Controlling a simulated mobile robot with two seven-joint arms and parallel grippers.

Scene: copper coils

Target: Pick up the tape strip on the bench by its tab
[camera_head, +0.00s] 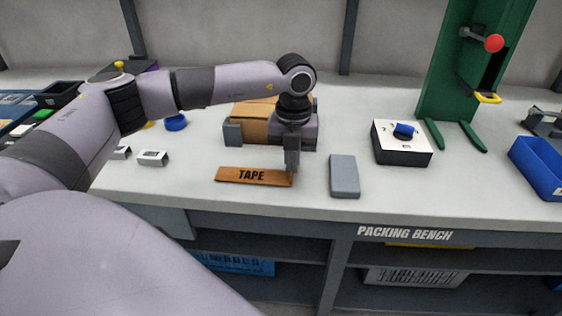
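The tape strip (238,174) is a flat brown strip with black lettering TAPE, lying near the front edge of the bench (410,191). My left gripper (292,168) points straight down at the right end of the strip. Its fingertips are at or just above that end and partly cover it. I cannot tell whether they touch it. The tab is not clearly distinguishable. The fingers overlap in this view, so I cannot tell whether they are open or shut. My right gripper is not in view.
A grey block (343,176) lies just right of the gripper. A cardboard box (250,128) stands behind the strip. A white-topped box (401,139) with a blue knob, a green stand (455,75) and a blue bin (543,170) are at right. Small grey-white blocks (152,158) lie left.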

